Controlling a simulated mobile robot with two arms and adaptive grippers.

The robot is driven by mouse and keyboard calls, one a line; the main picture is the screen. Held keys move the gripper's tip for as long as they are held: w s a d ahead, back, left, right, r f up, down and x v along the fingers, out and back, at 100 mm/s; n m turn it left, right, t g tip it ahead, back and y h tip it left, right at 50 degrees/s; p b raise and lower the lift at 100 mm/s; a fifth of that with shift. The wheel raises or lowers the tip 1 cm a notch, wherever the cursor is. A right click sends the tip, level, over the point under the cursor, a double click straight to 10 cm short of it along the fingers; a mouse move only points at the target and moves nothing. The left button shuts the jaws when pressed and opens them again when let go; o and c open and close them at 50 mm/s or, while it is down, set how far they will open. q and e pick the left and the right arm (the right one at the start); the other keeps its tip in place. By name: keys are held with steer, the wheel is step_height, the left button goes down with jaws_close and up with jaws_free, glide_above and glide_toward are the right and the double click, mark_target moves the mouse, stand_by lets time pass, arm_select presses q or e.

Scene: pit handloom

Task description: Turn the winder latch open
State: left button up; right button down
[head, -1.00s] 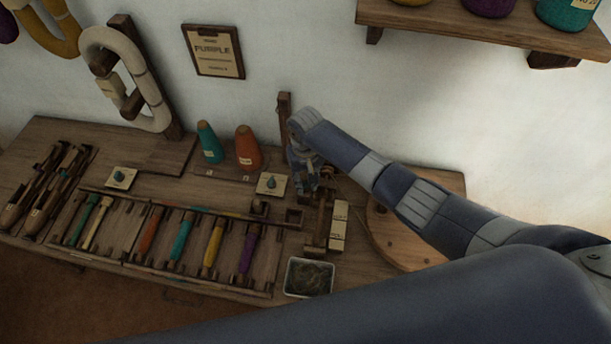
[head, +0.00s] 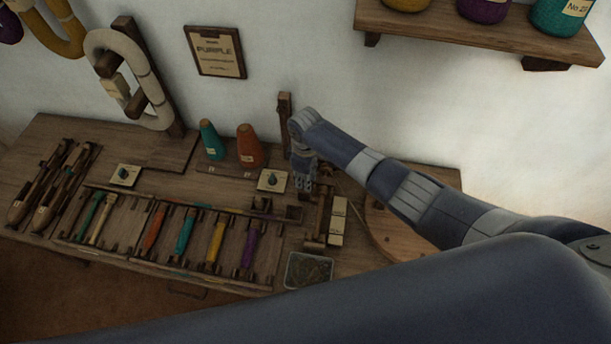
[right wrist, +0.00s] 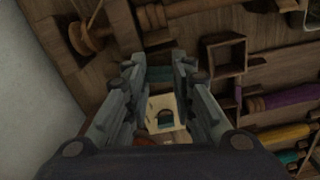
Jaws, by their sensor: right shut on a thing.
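My right gripper (head: 303,186) points down at the back of the bench, beside the left end of the wooden winder (head: 322,214). In the right wrist view its two fingers (right wrist: 160,72) are close together around a small piece at the winder. I take that piece to be the winder latch, mostly hidden between the fingers, so its angle cannot be told. A cream plate with a dark knob (head: 272,181) lies just left of the gripper; a cream plate also shows between the fingers in the wrist view (right wrist: 153,104). My left gripper is out of view.
A teal cone (head: 211,141) and an orange cone (head: 249,148) stand left of the gripper. A rack of coloured bobbins (head: 185,235) fills the front. A small tray (head: 290,272) and a round wooden board (head: 385,235) are near the winder. A wall shelf (head: 480,32) hangs above right.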

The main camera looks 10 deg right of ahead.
steer(key=shift+n, duration=1)
steer(key=c, duration=1.4)
jaws_free()
steer(key=shift+o, duration=0.2)
step_height(320, 180, up, 12)
